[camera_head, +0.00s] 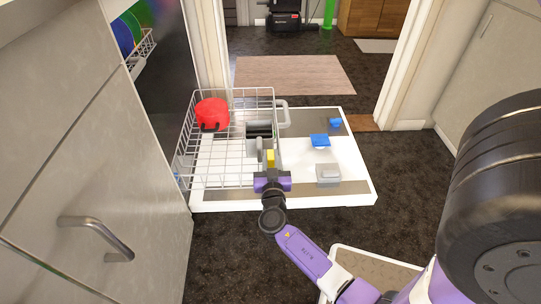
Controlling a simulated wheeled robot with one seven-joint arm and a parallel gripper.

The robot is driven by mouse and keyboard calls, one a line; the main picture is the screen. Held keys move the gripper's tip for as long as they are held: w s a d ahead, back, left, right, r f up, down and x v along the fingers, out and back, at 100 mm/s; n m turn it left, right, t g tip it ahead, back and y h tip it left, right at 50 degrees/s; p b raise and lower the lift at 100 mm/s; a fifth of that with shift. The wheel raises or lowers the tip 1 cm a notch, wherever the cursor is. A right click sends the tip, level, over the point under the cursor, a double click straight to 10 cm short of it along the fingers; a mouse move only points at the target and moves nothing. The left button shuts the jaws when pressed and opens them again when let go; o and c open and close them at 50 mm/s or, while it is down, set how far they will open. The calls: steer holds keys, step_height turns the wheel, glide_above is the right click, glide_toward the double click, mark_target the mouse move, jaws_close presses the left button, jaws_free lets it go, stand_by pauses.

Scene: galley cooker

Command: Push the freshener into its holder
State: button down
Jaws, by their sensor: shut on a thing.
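A small yellow block (270,157), which looks like the freshener, stands at the tip of my gripper (271,170). My gripper is shut on it, over the right edge of the wire rack. A dark and grey upright piece (260,133) is at the rack's right side, just beyond the yellow block. It may be the holder, but I cannot tell for sure. Whether the yellow block touches it is too small to tell. The gripper hides the lower part of the block.
The white wire rack (186,160) holds a red pot (212,112) at its back left. On the open white door (352,177) are a blue-topped item (320,141), a small blue item (335,122) and a grey box (328,174). A cabinet handle (98,229) juts out at left.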

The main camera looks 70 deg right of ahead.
steer(key=shift+f, duration=0.6)
stand_by(0.4)
steer(key=c, duration=0.6)
jaws_free()
steer(key=shift+a, duration=0.15)
steer(key=shift+v, duration=4.9)
